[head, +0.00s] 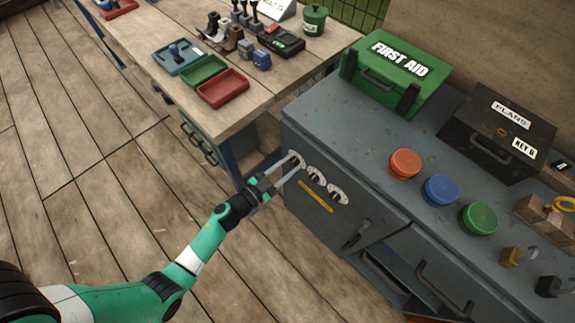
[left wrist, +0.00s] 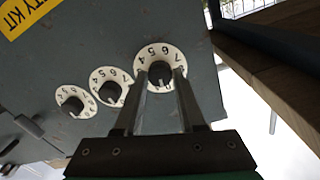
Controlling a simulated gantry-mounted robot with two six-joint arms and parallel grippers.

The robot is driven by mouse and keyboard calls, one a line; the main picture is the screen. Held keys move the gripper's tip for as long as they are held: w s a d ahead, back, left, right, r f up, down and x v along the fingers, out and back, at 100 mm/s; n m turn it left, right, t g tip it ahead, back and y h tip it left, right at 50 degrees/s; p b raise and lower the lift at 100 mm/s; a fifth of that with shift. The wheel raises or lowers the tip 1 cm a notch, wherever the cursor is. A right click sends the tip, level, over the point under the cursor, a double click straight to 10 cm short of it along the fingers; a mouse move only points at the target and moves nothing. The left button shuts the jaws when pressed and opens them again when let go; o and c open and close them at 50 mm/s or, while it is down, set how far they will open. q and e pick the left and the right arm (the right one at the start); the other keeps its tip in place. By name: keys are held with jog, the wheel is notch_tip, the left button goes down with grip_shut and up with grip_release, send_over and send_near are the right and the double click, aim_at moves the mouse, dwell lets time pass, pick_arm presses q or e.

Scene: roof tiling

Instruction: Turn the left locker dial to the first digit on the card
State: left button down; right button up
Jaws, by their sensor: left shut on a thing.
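The locker's front (head: 330,220) carries three white numbered dials with dark knobs. My left gripper (head: 294,164) reaches the left dial (head: 299,155), and its fingers are shut on that dial's knob. In the left wrist view the left dial (left wrist: 147,52) shows the digits 4, 5 and 6 upside down along its upper rim, with the knob (left wrist: 160,72) between the fingertips. The middle dial (left wrist: 101,75) and the right dial (left wrist: 65,93) stand free. A white card (head: 277,9) stands on the wooden table; its lettering is too small to read surely. My right gripper is out of view.
A green first aid box (head: 395,72), a dark box (head: 500,125) and orange, blue and green round knobs stand on the locker top. The wooden table (head: 160,90) holds trays and tools. A yellow label (head: 316,196) lies below the dials. The floor at left is clear.

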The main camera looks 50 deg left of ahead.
pick_arm(q)
jog(key=m, duration=0.2)
jog(key=shift+m, duration=0.3)
jog(key=m, duration=0.3)
jog(key=shift+p, duration=0.35)
jog(key=m, duration=0.6)
jog(key=shift+y, duration=0.3)
jog(key=shift+m, duration=0.3)
jog(key=c, duration=0.5)
grip_release()
